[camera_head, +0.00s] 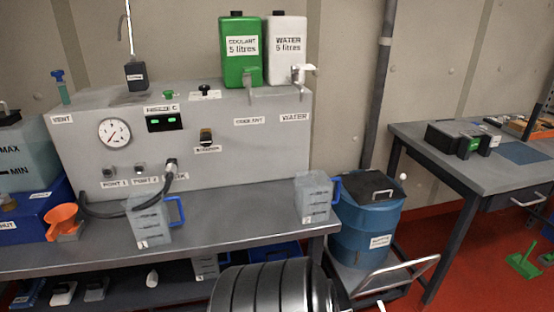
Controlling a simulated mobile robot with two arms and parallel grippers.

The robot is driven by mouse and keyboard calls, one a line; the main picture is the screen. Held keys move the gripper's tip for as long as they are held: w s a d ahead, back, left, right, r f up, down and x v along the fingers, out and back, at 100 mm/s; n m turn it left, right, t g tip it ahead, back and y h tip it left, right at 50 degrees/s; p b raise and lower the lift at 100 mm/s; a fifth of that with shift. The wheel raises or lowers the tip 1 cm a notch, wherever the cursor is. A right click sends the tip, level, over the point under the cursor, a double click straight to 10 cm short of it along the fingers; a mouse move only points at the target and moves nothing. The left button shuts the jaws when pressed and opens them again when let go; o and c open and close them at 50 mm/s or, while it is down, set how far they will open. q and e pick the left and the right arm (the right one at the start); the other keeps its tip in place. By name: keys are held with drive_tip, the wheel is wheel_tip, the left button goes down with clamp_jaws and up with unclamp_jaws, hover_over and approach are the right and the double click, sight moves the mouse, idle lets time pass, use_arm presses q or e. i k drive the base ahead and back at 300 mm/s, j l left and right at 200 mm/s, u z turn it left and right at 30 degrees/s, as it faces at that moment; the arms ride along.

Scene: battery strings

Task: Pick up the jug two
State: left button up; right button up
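A clear jug with a blue handle (313,197) stands upright at the right end of the grey bench. A similar clear jug with a blue handle (148,222) stands on the bench in front of the machine. Another clear marked container (205,267) is partly visible on the lower shelf. Neither of my grippers shows in the head view.
A grey machine (230,150) backs the bench, with a green coolant container (240,70) and a white water container (286,72) on top. A blue drum (366,232) on a trolley stands right of the bench. An orange funnel (62,218) is at left.

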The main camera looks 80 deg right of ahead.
sight(313, 189)
drive_tip(key=z, duration=3)
